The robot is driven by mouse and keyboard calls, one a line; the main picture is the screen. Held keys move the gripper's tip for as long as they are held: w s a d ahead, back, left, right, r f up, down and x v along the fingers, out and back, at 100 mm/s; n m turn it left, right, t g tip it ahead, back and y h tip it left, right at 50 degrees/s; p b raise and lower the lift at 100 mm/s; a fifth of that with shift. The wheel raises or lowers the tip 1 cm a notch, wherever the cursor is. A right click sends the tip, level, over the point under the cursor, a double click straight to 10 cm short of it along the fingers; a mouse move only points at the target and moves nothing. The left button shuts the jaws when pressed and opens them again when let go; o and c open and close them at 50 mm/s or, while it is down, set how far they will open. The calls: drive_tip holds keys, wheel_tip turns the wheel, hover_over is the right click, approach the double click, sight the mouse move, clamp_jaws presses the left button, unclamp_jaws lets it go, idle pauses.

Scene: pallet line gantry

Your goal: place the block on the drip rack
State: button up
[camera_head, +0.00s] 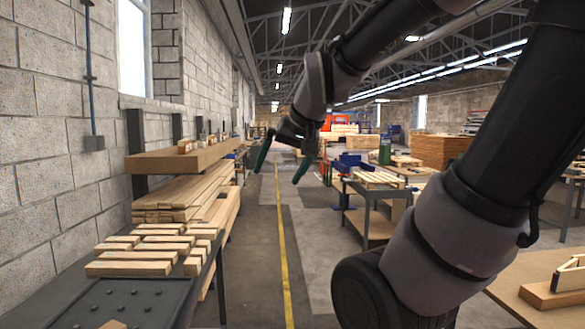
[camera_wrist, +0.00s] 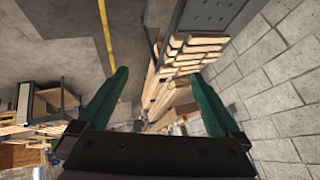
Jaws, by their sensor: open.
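A dark tray with several small raised studs, which looks like the drip rack (camera_head: 112,300), lies on the bench at the lower left; its near part is cut off. A small wooden block (camera_head: 113,325) shows at the bottom edge of the head view, over the tray; most of it is out of frame. The dark studded surface (camera_wrist: 222,12) also shows at the top of the wrist view. My gripper (camera_head: 281,168) is up in the air over the aisle, well apart from the tray. Its two green fingers are open with nothing between them in the wrist view (camera_wrist: 158,75).
Several cut wooden pieces (camera_head: 150,255) lie behind the tray. A shelf (camera_head: 175,160) with timber stands along the block wall at left. A table with a slatted wooden pallet (camera_head: 378,178) stands right of the aisle. The yellow-lined aisle floor is clear.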

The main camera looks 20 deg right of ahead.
drive_tip(key=s+r, duration=0.1)
drive_tip(key=s, duration=0.5)
drive_tip(key=shift+d+m, duration=0.25)
drive_tip(key=shift+m, duration=0.15)
drive_tip(key=shift+r, duration=0.1)
idle(0.6)
